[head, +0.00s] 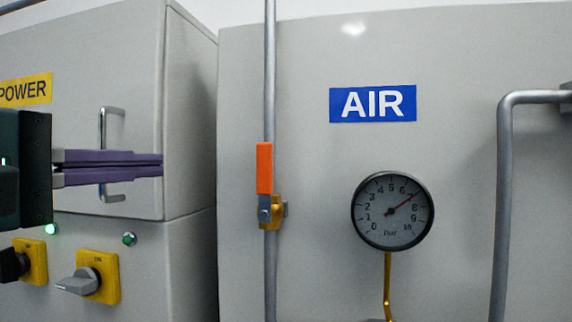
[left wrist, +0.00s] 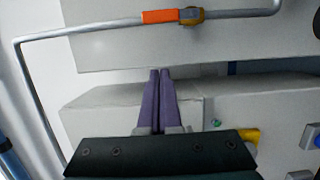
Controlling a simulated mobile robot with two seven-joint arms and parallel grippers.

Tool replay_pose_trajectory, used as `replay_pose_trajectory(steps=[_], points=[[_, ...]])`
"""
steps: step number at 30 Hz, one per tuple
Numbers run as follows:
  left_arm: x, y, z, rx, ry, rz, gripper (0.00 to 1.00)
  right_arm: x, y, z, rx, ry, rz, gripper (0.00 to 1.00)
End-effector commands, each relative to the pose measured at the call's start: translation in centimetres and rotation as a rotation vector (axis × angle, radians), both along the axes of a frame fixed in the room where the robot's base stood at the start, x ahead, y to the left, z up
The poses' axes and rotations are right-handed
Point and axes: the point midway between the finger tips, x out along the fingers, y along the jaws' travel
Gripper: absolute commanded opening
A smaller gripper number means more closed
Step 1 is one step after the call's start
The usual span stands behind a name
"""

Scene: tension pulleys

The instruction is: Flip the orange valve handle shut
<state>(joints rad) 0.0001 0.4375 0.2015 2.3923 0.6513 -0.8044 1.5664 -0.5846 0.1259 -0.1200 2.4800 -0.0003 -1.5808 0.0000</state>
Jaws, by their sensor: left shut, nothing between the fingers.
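The orange valve handle (head: 264,168) points straight up, in line with the vertical grey pipe (head: 270,75). Its brass valve body (head: 272,212) sits just below it. In the left wrist view the handle (left wrist: 160,17) lies along the pipe, beside the brass body (left wrist: 191,15), beyond the fingertips. My left gripper (head: 162,164) has purple fingers pressed together, empty, pointing right. In the head view it is left of the handle, in front of the power cabinet, apart from the valve. The purple fingers also show in the left wrist view (left wrist: 160,72). My right gripper is not in view.
The power cabinet (head: 190,120) with a metal door handle (head: 112,115) stands left. Yellow-plated rotary switches (head: 98,278) are below it. Right of the valve are a pressure gauge (head: 392,235), a blue AIR sign (head: 372,103) and another grey pipe (head: 502,200). The panel between valve and gauge is clear.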

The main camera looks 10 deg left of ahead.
Motion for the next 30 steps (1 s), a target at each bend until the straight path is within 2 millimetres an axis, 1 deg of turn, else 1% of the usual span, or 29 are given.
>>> replay_pose_trajectory(steps=[5,12,17,18,22,26,30], points=[[2.1,-0.6,0.4,-0.003,0.000,-0.001,0.00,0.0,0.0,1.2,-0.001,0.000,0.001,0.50],[6.9,-2.0,0.5,-0.001,0.001,0.000,0.00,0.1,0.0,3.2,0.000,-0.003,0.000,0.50],[9.6,-2.8,0.4,0.001,0.001,0.000,0.00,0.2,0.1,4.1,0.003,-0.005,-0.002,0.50],[9.4,-3.7,0.6,-0.002,0.004,-0.003,0.00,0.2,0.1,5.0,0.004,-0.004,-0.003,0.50],[9.3,-5.5,0.4,0.000,0.003,-0.001,0.00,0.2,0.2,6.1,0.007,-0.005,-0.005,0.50],[9.2,-6.4,0.2,0.000,0.001,-0.001,0.00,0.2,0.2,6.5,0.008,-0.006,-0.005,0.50],[9.2,-6.7,0.0,0.002,0.000,0.000,0.00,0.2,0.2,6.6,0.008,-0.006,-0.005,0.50]])
